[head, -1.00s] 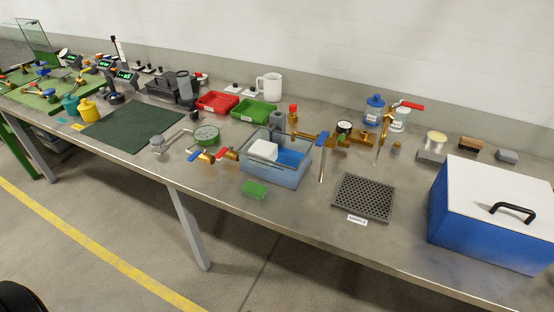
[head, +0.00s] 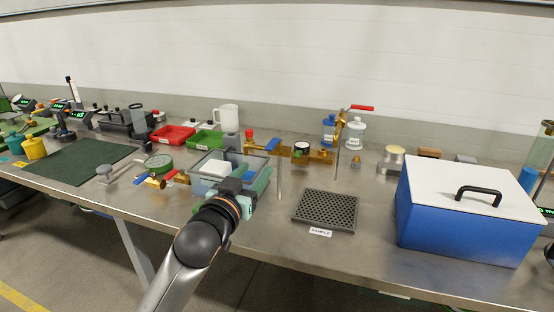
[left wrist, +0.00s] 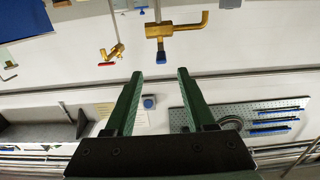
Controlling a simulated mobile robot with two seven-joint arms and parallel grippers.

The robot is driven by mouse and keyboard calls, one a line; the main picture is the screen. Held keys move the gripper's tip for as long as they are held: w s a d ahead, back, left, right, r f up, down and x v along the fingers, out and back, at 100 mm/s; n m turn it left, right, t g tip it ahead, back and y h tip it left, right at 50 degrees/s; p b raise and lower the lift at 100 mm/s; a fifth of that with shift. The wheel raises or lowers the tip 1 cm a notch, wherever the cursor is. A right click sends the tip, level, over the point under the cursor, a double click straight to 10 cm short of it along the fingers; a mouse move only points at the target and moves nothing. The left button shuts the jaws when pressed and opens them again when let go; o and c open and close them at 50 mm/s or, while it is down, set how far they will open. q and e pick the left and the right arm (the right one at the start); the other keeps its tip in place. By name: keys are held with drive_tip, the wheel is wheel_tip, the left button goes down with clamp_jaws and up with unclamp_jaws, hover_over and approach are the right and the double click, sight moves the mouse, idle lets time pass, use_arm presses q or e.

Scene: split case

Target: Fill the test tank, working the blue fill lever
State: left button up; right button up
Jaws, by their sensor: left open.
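The clear test tank (head: 197,172) stands on the bench with a white block (head: 213,167) in it. Behind and right of it, a brass valve has a blue lever (head: 272,146). Another blue lever (head: 140,181) sits on a small brass tap left of the tank. My left gripper (head: 262,180) is in front of the tank's right part and hides some of it. In the left wrist view its fingers (left wrist: 158,72) are apart with nothing between them. Beyond the fingertips is a brass fitting (left wrist: 175,30) with a blue part at its end (left wrist: 162,57). My right gripper is not in view.
A perforated sample tray (head: 325,211) lies right of the gripper, and a blue case with a white lid (head: 455,230) stands at the right. A red-levered brass tap (head: 342,128) rises behind. Red (head: 172,135) and green (head: 204,140) bins stand behind the tank.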

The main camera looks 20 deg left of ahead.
sight(272, 142)
use_arm(q)
drive_tip(key=w, duration=1.2)
drive_tip(key=shift+w+d+r, duration=0.2)
drive_tip(key=shift+w+r, duration=0.1)
clamp_jaws()
idle(1.2)
